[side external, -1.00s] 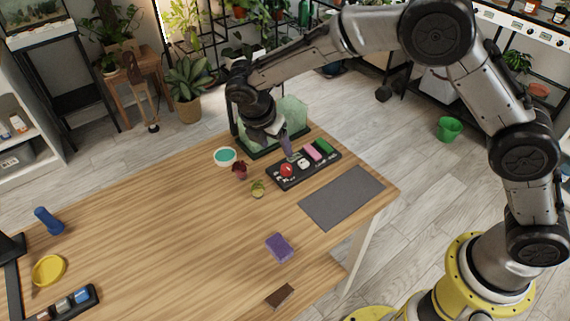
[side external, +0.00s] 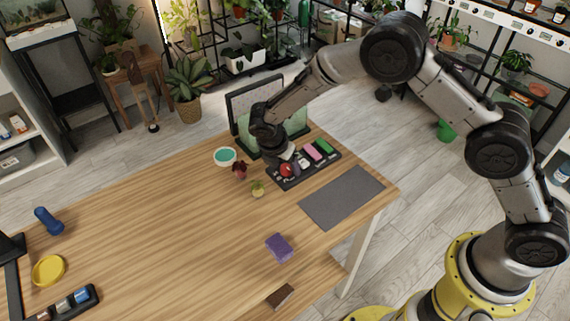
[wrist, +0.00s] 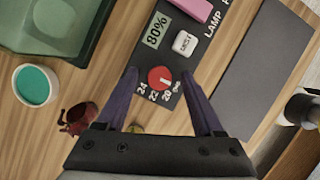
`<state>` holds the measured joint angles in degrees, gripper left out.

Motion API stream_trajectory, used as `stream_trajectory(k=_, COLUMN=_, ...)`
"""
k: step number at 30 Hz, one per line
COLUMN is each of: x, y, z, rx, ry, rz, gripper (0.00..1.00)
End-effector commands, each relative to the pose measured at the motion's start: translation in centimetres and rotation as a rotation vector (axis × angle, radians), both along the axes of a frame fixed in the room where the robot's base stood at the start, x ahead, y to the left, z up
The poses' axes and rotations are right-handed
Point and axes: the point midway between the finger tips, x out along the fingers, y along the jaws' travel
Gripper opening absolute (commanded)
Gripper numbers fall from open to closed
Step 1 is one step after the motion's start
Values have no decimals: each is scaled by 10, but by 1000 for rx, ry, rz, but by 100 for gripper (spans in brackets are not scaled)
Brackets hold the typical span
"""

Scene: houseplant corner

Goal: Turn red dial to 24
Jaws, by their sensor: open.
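The red dial (wrist: 160,78) sits on a black control panel (wrist: 180,62), with white marks 24, 22 and 20 printed beside it. A pale pointer line shows on the dial, but I cannot tell for sure which number it points to. My gripper (wrist: 159,74) is open, with one dark finger on each side of the dial in the wrist view. A gap shows between each finger and the dial. In the side view my gripper (side external: 281,160) is low over the panel and partly hides the dial (side external: 286,170).
The panel also carries a white button (wrist: 185,43), a pink switch (wrist: 197,8), a green piece (side external: 323,146) and an 80% display (wrist: 157,30). A teal-filled bowl (wrist: 35,85), a dark red plant (wrist: 77,118), a green tray (wrist: 60,25) and a grey mat (side external: 342,197) are close by.

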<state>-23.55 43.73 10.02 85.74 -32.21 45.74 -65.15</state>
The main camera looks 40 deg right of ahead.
Motion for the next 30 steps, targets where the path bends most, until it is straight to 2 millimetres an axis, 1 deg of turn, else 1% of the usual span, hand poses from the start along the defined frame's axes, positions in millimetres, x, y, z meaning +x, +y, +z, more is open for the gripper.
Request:
stream_trajectory(k=2, x=0, y=0, z=0, rx=0, ry=0, rz=0, gripper=69)
stream_trajectory(k=3, x=0, y=0, z=0, rx=0, ry=0, rz=0, gripper=62)
stream_trajectory(k=5, x=0, y=0, z=0, rx=0, ry=0, rz=0, gripper=51)
stream_trajectory(k=6, x=0, y=0, z=0, rx=0, ry=0, rz=0, gripper=44)
stream_trajectory(k=8, x=0, y=0, z=0, rx=0, ry=0, rz=0, gripper=33)
stream_trajectory(k=9, x=0, y=0, z=0, rx=0, ry=0, rz=0, gripper=26)
stream_trajectory(k=13, x=0, y=0, z=0, rx=0, ry=0, rz=0, gripper=2)
stream_trajectory(k=14, x=0, y=0, z=0, rx=0, ry=0, rz=0, gripper=0)
stream_trajectory(k=23, x=0, y=1, z=1, rx=0, ry=-1, rz=-18, gripper=0)
stream_trajectory(k=30, x=1, y=1, z=0, rx=-1, ry=0, rz=-120, gripper=0)
